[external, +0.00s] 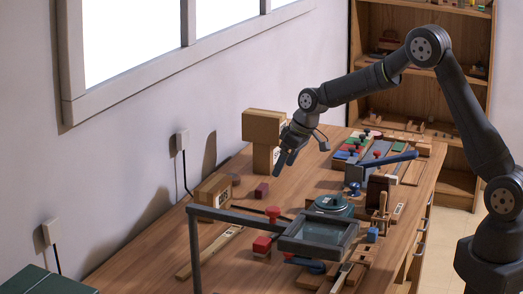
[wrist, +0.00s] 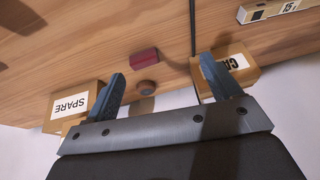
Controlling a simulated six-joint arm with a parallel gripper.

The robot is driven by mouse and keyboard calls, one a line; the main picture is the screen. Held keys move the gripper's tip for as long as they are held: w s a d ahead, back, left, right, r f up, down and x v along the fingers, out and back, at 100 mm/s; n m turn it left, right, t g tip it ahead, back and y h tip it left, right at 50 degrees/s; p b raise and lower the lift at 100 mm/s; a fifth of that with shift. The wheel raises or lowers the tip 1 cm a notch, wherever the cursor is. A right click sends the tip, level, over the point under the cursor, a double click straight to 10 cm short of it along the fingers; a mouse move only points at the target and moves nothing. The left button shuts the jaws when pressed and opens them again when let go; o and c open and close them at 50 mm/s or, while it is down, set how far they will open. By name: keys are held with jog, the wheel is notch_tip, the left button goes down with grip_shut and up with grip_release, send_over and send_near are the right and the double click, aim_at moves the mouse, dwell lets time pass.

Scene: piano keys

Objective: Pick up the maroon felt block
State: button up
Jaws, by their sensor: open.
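The maroon felt block (wrist: 144,61) lies on the wooden bench top in the wrist view, beyond the fingertips and roughly between them. In the external view the small maroon block (external: 262,190) lies near the wall side of the bench, left of my gripper. My gripper (external: 286,158) hangs above the bench with its fingers pointing down. In the wrist view my gripper (wrist: 160,78) is open and empty, its two blue-grey fingers wide apart. The block is fully visible and nothing touches it.
A round brown piece (wrist: 147,88) sits close to the block. A box marked SPARE (wrist: 72,103) and another labelled box (wrist: 237,66) flank the fingers. A dark cable (wrist: 193,28) crosses the bench. A dark frame (external: 318,236) and several tools crowd the front.

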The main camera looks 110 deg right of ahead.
jog(key=s+d+r+t+h, duration=0.1)
jog(key=s+r+h, duration=0.1)
jog(key=s+r, duration=0.2)
send_near(262, 186)
jog(key=f, duration=0.3)
jog(key=shift+w, duration=0.25)
jog(key=shift+w+d+r+x, duration=0.1)
jog(key=shift+x, duration=0.9)
jog(key=shift+w+d+r+x, duration=0.1)
jog(key=shift+d+x, duration=0.05)
jog(key=shift+x, duration=0.85)
jog(key=shift+w+d+r+x, duration=0.1)
jog(key=shift+x, duration=0.9)
jog(key=c, duration=1.1)
